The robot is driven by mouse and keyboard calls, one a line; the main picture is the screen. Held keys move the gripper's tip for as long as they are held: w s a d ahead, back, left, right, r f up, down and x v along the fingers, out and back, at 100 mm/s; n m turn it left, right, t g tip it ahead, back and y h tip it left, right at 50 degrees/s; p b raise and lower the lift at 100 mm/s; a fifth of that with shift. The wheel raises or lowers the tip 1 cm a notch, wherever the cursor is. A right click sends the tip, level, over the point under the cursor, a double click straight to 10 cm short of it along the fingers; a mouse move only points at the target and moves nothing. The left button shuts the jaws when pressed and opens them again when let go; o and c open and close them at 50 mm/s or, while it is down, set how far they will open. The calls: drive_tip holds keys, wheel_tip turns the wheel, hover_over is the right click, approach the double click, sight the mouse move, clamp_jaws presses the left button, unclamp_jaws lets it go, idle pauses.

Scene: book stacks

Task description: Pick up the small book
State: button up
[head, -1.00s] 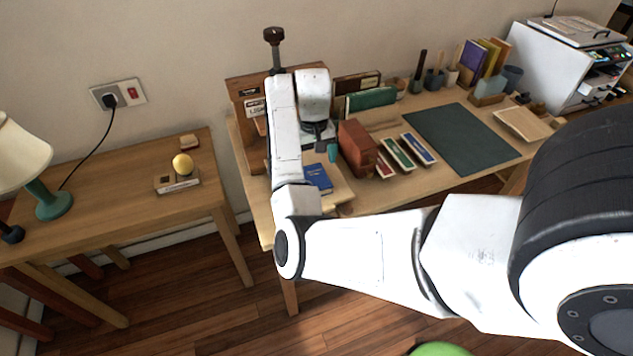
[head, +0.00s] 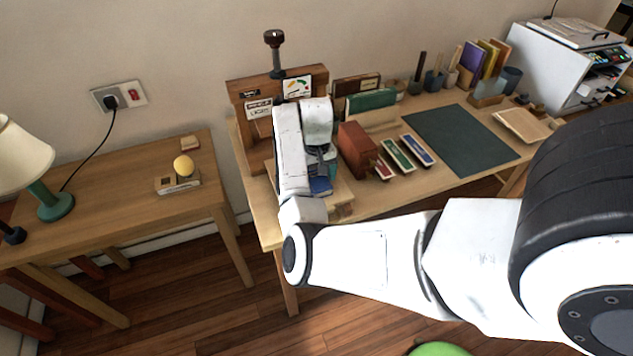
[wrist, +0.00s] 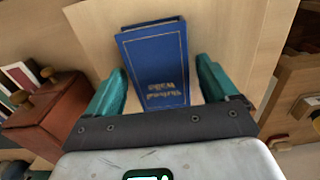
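The small blue book (wrist: 155,65) with gold lettering lies on a pale wooden board (wrist: 235,30) in the wrist view. My gripper (wrist: 160,82) is open, with one teal finger on each side of the book. A gap shows between the book and the right finger; the left finger is very close to the book's edge, and I cannot tell if they touch. In the head view the book (head: 320,186) is partly hidden under my gripper and wrist.
A red-brown box (head: 357,147) stands just right of my gripper, with red, green and blue narrow items (head: 398,155) beyond it. A wooden rack (head: 250,92) stands behind. A dark mat (head: 460,138) lies further right.

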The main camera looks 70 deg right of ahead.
drive_tip(key=c, duration=1)
drive_tip(key=shift+o, duration=0.2)
drive_tip(key=shift+r, duration=0.1)
